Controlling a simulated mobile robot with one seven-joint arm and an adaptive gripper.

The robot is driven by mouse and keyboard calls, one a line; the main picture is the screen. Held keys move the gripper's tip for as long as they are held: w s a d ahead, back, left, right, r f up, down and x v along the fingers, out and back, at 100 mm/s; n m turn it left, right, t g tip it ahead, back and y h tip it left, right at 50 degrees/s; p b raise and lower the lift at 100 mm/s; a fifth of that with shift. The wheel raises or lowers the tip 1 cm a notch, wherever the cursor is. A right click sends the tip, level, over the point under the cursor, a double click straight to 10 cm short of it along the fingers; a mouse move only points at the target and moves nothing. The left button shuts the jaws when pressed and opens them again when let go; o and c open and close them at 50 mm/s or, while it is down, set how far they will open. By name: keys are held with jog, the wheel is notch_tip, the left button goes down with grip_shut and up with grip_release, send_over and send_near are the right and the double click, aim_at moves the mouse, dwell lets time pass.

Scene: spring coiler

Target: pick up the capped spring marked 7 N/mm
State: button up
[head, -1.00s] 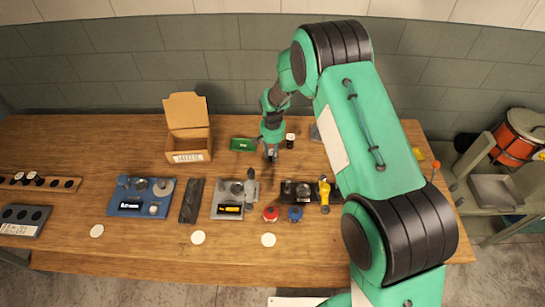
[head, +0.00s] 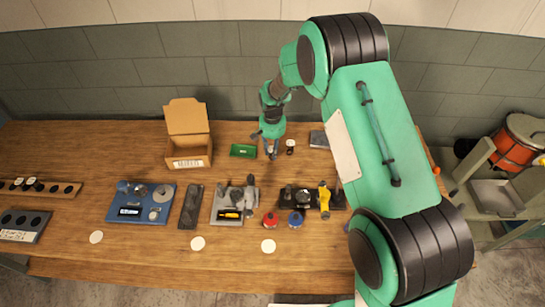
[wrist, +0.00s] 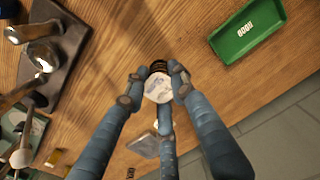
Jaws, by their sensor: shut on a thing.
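My gripper (head: 271,154) is over the back part of the table, just right of the green tray. In the wrist view, my gripper's fingers (wrist: 155,88) are shut around a capped spring (wrist: 158,84). It has a pale round cap and dark coils at its far side. Marks show on the cap, but I cannot read them. The fingers hide the held spring in the head view. A second small dark piece with a white top (head: 290,146) stands just right of my gripper, apart from it.
The green tray (head: 243,151) is left of my gripper, and an open cardboard box (head: 189,162) stands farther left. A grey block (head: 319,139) lies to the right. Coiler fixtures, a blue plate (head: 118,211) and red and blue knobs fill the middle. White discs lie along the front.

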jog(key=shift+r, duration=2)
